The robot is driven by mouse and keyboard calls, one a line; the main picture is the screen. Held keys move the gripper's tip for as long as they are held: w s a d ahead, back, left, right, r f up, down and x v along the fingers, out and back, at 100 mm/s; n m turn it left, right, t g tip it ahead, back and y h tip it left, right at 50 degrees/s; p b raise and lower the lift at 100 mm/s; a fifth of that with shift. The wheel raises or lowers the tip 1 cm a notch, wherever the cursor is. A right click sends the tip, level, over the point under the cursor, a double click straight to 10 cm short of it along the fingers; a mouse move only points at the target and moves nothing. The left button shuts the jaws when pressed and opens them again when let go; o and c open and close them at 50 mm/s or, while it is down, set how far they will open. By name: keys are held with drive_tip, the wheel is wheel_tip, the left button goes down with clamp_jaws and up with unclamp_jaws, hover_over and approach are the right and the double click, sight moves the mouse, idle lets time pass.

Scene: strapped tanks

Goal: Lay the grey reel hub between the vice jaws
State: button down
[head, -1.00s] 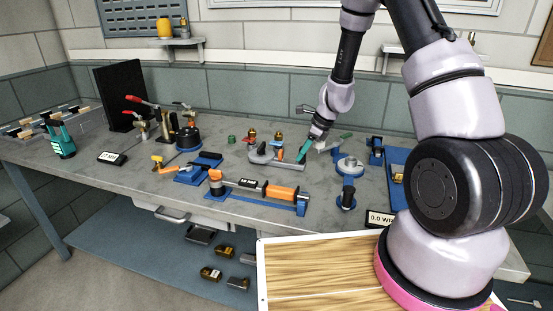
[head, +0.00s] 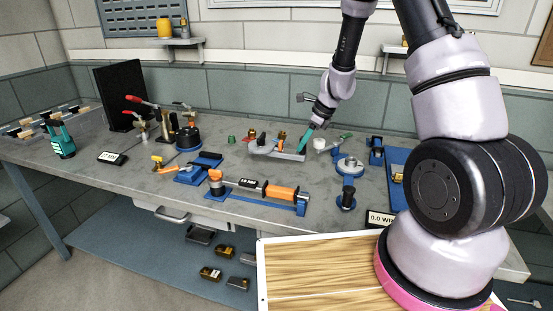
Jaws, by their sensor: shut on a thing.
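The grey vice (head: 272,153) sits on the bench top, left of the middle of the head view, its long body running left to right. My gripper (head: 301,150) comes down from the upper right with its teal fingers tilted, tips at the right part of the vice. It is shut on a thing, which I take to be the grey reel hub. The hub is too small and too close in colour to the vice to make out clearly. I cannot tell whether it touches the jaws.
A white round part (head: 320,144) stands just right of my gripper. Small brass fittings (head: 282,135) stand behind the vice. A blue stand with an orange-ended cylinder (head: 281,192) lies in front. A blue-based round fixture (head: 349,165) is to the right. Bare bench shows between them.

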drive_tip(key=shift+r, duration=0.75)
drive_tip(key=shift+r, duration=4.05)
